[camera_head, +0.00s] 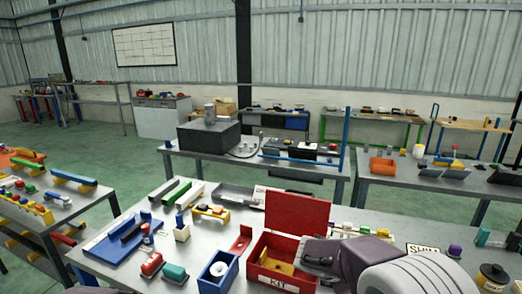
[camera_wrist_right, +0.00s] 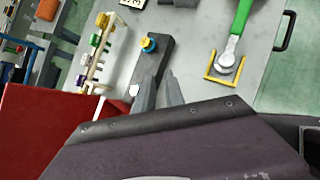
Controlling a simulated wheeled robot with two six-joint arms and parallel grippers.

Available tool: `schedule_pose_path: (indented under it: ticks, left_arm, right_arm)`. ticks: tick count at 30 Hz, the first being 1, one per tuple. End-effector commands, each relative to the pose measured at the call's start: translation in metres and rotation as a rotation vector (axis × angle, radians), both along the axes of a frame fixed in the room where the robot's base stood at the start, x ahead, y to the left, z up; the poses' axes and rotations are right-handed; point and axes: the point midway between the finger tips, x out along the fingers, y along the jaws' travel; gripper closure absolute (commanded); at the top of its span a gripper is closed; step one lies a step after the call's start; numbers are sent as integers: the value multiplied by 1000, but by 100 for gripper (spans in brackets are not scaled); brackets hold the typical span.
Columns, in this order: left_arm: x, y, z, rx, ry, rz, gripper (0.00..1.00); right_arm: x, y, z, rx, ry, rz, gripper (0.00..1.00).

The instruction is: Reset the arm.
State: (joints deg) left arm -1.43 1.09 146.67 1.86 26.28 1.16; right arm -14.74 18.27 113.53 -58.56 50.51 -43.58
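My right arm reaches in from the lower right in the head view, with its dark gripper (camera_head: 312,256) beside and partly over the red box marked KIT (camera_head: 274,284). The box lid stands open, and a yellow piece (camera_head: 278,266) lies inside. A dark block with a yellow and blue knob (camera_wrist_right: 149,45) lies beyond the fingertips. The red box (camera_wrist_right: 40,125) shows at the left of that view. My left gripper is not in view.
The workbench (camera_head: 205,250) holds a blue tray (camera_head: 115,245), a blue box with a white roll (camera_head: 218,270), and red and teal pieces. A green-handled tool (camera_wrist_right: 232,45) lies by a yellow bracket in the wrist view. Other benches stand behind.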

Motion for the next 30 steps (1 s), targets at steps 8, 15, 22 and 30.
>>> schedule_pose_path:
  ticks: [8, 15, 22, 30]
  left_arm:
    - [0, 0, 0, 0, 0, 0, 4]
    - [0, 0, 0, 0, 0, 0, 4]
    - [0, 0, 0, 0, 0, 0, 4]
    - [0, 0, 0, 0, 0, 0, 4]
  right_arm:
    - [-182, 40, -82, 770, -181, -1200, 86]
    - [-183, 67, -93, 918, -320, -1618, 86]
    - [-183, 67, -93, 916, -320, -1619, 86]
    - [-183, 67, -93, 915, -318, -1617, 86]
